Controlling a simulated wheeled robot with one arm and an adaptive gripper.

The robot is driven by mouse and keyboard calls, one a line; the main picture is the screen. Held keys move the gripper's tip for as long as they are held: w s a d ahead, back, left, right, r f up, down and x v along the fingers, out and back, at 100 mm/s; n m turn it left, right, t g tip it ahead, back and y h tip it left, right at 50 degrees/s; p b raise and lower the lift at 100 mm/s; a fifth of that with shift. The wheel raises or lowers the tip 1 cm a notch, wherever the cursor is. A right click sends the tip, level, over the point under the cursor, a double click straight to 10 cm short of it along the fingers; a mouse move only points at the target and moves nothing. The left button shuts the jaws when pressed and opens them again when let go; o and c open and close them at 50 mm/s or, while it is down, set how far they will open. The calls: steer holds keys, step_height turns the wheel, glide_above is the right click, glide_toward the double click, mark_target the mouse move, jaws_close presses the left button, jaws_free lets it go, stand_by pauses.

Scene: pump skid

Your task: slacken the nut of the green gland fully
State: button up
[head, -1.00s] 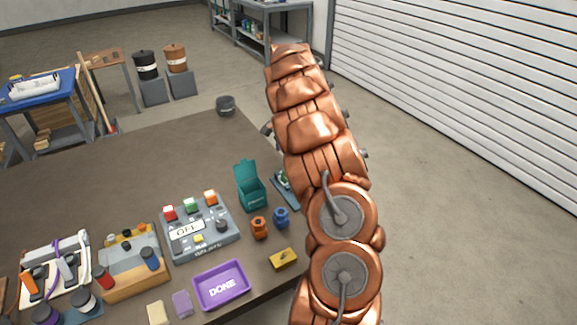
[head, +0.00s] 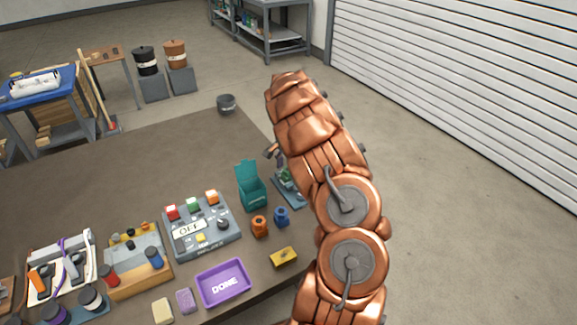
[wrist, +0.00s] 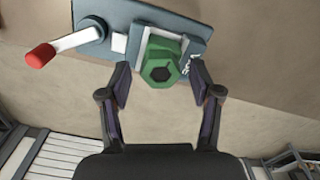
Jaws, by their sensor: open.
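The green gland (wrist: 161,62) shows in the wrist view as a green hexagonal nut with a dark hole, on a grey-blue base plate (wrist: 187,22). My gripper (wrist: 158,78) is open, with one finger on each side of the nut and a gap to the left finger; the right fingertip is close to the nut. I cannot tell whether it touches. In the head view the gland's plate (head: 291,189) is partly hidden behind my arm, and a fingertip of my gripper shows near it.
A red-tipped lever (wrist: 41,55) lies left of the nut on the same plate. On the table stand a teal open box (head: 251,190), an orange part (head: 259,227), a blue part (head: 281,216), a yellow block (head: 284,257), a purple DONE tray (head: 223,284) and a switch panel (head: 202,226).

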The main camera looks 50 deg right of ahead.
steer(key=c, duration=1.2)
steer(key=shift+o, duration=0.2)
